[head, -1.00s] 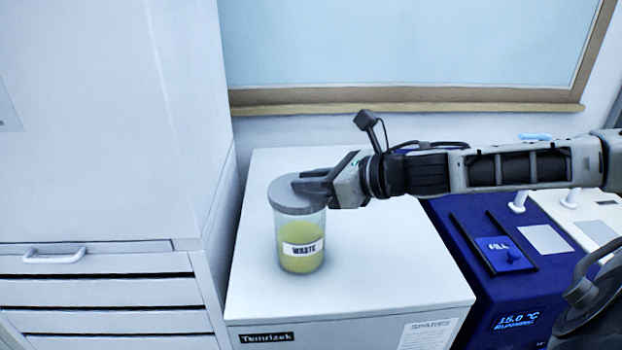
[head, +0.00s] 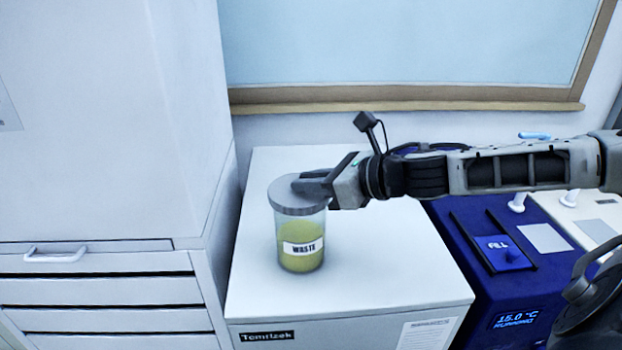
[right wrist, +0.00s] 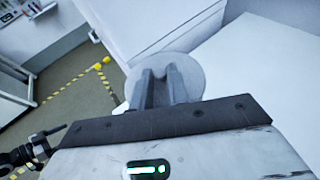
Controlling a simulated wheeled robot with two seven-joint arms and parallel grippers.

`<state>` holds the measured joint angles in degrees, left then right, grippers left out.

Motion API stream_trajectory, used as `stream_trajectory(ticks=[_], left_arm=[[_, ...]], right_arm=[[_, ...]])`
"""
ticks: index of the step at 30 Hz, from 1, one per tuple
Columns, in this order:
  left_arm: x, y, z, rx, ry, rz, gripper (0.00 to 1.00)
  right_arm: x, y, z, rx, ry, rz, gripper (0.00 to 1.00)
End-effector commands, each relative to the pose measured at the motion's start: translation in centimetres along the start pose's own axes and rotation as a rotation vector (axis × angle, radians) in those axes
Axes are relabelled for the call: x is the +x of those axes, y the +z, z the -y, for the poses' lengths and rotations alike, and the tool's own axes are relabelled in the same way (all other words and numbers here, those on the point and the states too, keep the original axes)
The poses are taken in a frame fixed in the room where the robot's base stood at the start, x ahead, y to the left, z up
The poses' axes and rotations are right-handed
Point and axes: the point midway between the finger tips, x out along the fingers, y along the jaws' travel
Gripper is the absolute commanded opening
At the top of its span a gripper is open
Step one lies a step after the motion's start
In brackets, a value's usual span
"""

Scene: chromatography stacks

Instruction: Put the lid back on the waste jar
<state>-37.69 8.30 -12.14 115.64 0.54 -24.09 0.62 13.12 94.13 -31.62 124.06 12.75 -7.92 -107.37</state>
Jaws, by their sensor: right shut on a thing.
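The waste jar (head: 302,257) is a clear cylinder holding yellow-green liquid, with a white label reading WASTE. It stands upright on the white cabinet top. The grey round lid (head: 289,204) is at the jar's mouth and looks level; I cannot tell if it is fully seated. My right gripper (head: 308,185) reaches in from the right and is shut on the lid at its top. In the right wrist view the two fingers are close together over the lid (right wrist: 192,72), which hides the jar. My left gripper is not in view.
The white cabinet top (head: 375,270) is clear around the jar. A tall white cabinet with drawers (head: 100,290) stands close on the left. A blue unit (head: 490,290) with a display stands at the right, below my right arm. A framed board (head: 400,50) is behind.

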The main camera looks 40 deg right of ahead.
Motion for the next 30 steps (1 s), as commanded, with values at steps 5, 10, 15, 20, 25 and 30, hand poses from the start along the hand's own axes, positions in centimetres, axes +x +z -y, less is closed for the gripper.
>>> stream_trajectory(ticks=[5,10,15,20,25,30], left_arm=[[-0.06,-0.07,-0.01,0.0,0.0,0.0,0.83],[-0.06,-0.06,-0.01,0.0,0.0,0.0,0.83],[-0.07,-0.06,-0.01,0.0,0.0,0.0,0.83],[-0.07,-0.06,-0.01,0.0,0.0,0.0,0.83],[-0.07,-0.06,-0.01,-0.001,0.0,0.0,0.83],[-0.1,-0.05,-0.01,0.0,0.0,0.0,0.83]], right_arm=[[0.01,-0.02,0.0,0.0,0.0,0.0,0.0],[0.01,-0.03,0.0,0.0,0.0,0.0,0.0],[0.01,-0.02,0.0,0.0,0.0,0.0,0.42],[0.01,-0.03,0.0,0.0,0.0,0.0,0.42],[0.01,-0.04,0.0,0.0,0.0,0.0,0.64],[0.01,-0.03,0.0,0.0,0.0,0.0,0.64]])
